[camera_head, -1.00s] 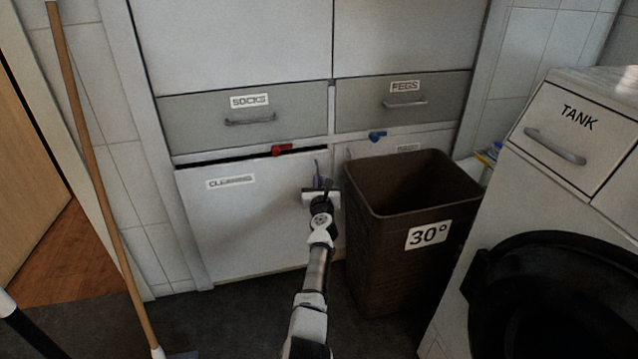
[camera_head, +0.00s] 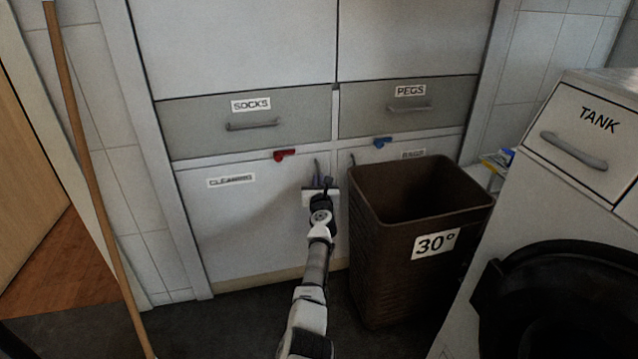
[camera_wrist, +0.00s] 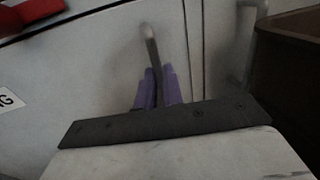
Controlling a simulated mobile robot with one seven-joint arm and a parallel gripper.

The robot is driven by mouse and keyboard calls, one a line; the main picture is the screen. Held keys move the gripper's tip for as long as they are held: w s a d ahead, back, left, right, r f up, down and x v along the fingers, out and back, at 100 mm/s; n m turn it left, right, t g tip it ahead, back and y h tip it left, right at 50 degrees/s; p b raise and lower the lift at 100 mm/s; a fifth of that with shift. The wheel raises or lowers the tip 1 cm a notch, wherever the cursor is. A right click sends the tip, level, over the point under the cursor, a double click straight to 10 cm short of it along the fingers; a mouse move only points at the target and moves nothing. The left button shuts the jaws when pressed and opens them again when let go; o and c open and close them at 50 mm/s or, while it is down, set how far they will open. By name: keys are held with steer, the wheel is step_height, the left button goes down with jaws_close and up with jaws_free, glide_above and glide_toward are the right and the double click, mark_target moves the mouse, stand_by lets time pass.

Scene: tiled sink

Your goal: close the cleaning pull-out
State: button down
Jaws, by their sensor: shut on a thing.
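The cleaning pull-out (camera_head: 238,225) is the white front at the lower left of the cabinet, with a "CLEANING" label. It now looks level with the cabinet face, with no dark gap along its top edge. Its upright bar handle (camera_wrist: 152,50) is near its right edge. My gripper (camera_head: 320,184) is at this handle. In the wrist view its purple fingers (camera_wrist: 157,88) are shut around the lower part of the bar, and the bar's upper end sticks out above them.
A red catch (camera_head: 285,155) sits above the pull-out and a blue one (camera_head: 382,142) above the neighbouring front. A brown basket (camera_head: 370,250) marked "30°" stands close to the right of my arm. A broom handle (camera_head: 90,190) leans at the left.

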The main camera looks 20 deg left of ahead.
steer(key=c, duration=1.5)
jaws_free()
steer(key=shift+a, duration=0.1)
steer(key=shift+c, duration=0.2)
steer(key=shift+s+d+r+p, duration=0.2)
steer(key=shift+s+p, duration=0.2)
steer(key=shift+p, duration=0.35)
steer(key=p+v, duration=0.9)
steer(key=v, duration=0.4)
steer(key=shift+w+f, duration=0.1)
steer(key=shift+f, duration=0.05)
